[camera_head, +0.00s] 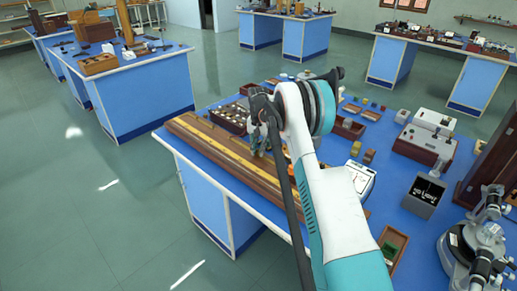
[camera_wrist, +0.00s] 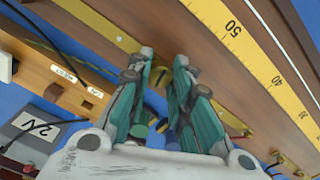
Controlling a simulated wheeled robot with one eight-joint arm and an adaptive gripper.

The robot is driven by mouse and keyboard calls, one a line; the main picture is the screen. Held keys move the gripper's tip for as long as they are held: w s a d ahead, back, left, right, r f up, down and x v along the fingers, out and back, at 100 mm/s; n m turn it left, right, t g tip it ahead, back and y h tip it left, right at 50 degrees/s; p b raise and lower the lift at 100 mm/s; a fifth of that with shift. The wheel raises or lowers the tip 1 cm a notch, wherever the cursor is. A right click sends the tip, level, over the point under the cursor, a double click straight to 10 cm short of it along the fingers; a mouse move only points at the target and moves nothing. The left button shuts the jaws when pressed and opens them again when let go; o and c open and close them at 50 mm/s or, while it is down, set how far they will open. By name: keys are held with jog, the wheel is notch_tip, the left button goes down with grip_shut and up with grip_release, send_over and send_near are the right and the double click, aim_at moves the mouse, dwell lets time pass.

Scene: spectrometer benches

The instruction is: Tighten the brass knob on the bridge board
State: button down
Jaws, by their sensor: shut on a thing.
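The bridge board (camera_head: 205,140) is a long wooden board with a yellow scale, lying along the left edge of the blue bench. In the wrist view the board (camera_wrist: 255,45) runs diagonally, with scale numbers 50, 40 and 30 showing. A round brass knob (camera_wrist: 160,77) with a dark mark sits between the finger pads of my gripper (camera_wrist: 164,62), which is shut on it. Further brass and blue-green parts between the fingers are partly hidden. In the head view my gripper (camera_head: 259,148) is down at the board, and my arm hides much of it and the knob.
A dark box with round pieces (camera_head: 229,115) stands behind the board. A block labelled 2V (camera_wrist: 35,125) with a black lead lies at lower left in the wrist view. A white meter (camera_head: 360,178) and a grey box (camera_head: 424,194) stand to the right of my arm.

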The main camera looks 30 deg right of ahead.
jog(key=shift+m, duration=1.1)
jog(key=c, duration=1.4)
grip_release()
notch_tip(320, 180, up, 12)
